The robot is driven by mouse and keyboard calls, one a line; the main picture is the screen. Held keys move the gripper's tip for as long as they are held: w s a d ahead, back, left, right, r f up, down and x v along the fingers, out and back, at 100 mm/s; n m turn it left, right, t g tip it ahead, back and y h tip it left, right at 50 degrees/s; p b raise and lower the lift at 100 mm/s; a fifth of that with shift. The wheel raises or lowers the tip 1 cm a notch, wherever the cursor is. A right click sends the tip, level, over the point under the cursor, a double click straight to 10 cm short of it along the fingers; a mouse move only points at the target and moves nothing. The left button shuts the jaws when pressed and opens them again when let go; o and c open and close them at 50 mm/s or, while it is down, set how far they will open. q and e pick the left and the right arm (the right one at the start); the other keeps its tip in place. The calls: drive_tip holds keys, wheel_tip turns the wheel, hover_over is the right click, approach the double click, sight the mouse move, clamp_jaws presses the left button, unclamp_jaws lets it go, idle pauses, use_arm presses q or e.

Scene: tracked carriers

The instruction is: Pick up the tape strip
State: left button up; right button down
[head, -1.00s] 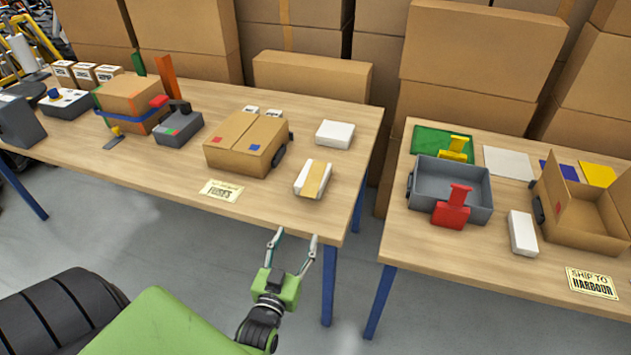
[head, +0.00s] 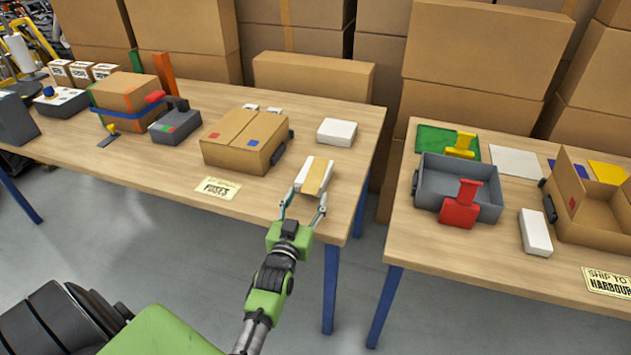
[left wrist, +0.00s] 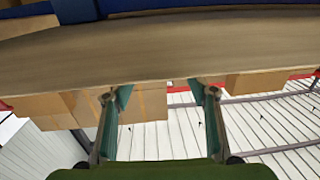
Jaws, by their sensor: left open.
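The tape strip appears to be the tan band (head: 315,178) lying across a white box (head: 325,165) near the front right of the left table. My left gripper (head: 306,203) is at the front edge of that table, just in front of the white box. Its two fingers are apart, with nothing seen between them. In the left wrist view both fingers of the gripper (left wrist: 159,92) point toward a wooden surface with its edge; the tape strip cannot be made out there. My right gripper is not in view.
A cardboard box (head: 243,140) and a flat white box (head: 336,132) stand behind. A label card (head: 217,188) lies at the table's front edge.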

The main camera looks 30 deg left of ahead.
use_arm(q)
drive_tip(key=shift+w+a, duration=0.25)
drive_tip(key=shift+w, duration=0.45)
drive_tip(key=shift+r, duration=0.1)
drive_tip(key=c, duration=0.8)
drive_tip(key=shift+r, duration=0.3)
wheel_tip(320, 180, up, 2)
drive_tip(key=shift+r, duration=0.1)
drive_tip(key=s+a+r, duration=0.6)
drive_tip(key=s+r, duration=0.4)
drive_tip(key=s, duration=0.2)
drive_tip(key=shift+s, duration=0.35)
